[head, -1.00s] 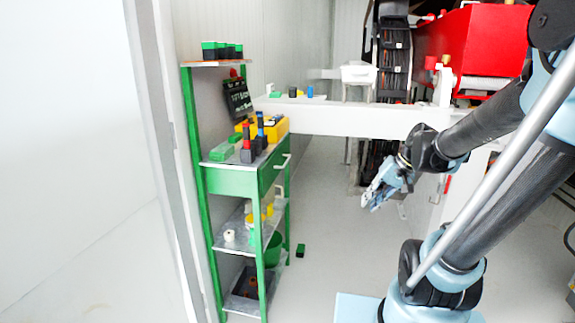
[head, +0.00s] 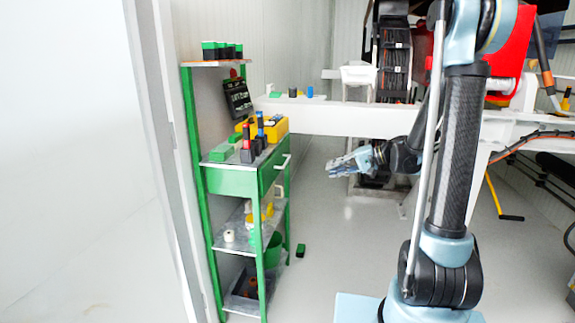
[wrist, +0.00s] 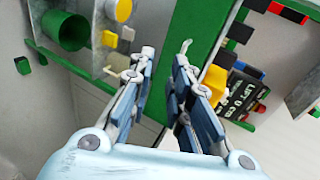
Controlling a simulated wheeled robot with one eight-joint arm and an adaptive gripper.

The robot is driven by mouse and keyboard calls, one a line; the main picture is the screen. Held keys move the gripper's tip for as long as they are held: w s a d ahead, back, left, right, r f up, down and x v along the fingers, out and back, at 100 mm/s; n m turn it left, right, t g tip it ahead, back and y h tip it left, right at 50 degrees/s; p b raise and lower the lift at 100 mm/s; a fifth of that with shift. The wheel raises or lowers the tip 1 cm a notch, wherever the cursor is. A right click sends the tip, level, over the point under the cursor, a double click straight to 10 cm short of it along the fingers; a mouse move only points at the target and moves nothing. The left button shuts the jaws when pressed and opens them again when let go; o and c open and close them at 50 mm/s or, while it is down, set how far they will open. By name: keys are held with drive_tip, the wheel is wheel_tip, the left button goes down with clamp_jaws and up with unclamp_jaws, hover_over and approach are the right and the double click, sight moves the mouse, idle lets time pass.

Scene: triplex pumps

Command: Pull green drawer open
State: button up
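The green drawer (head: 269,176) sits under the top shelf of a green-framed cart at left in the head view. Its white handle (head: 282,162) is on the side facing right, and the drawer looks shut. My gripper (head: 335,168) is to the right of the handle, apart from it, with its fingers pointing left. In the wrist view my gripper (wrist: 165,55) is open and empty. The green drawer front (wrist: 198,32) lies beyond the fingertips, and a small pale piece, seemingly the handle (wrist: 186,46), shows near the right fingertip.
Bottles and a yellow bin (head: 277,129) stand on the cart top. Lower shelves hold a white roll (head: 229,235) and a green bucket (head: 273,250). A small green box (head: 301,250) lies on the floor. A white beam (head: 350,119) runs behind my gripper.

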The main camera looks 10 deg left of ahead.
drive_tip(key=w+a+f+y, duration=0.2)
drive_tip(key=w+a+y, duration=0.1)
drive_tip(key=w, duration=0.3)
drive_tip(key=g+y, duration=0.1)
drive_tip(key=y, duration=0.3)
approach(287, 162)
drive_tip(key=a, duration=0.3)
drive_tip(key=w+a+r, duration=0.1)
drive_tip(key=a, duration=0.6)
drive_tip(key=shift+w+r, duration=0.2)
clamp_jaws()
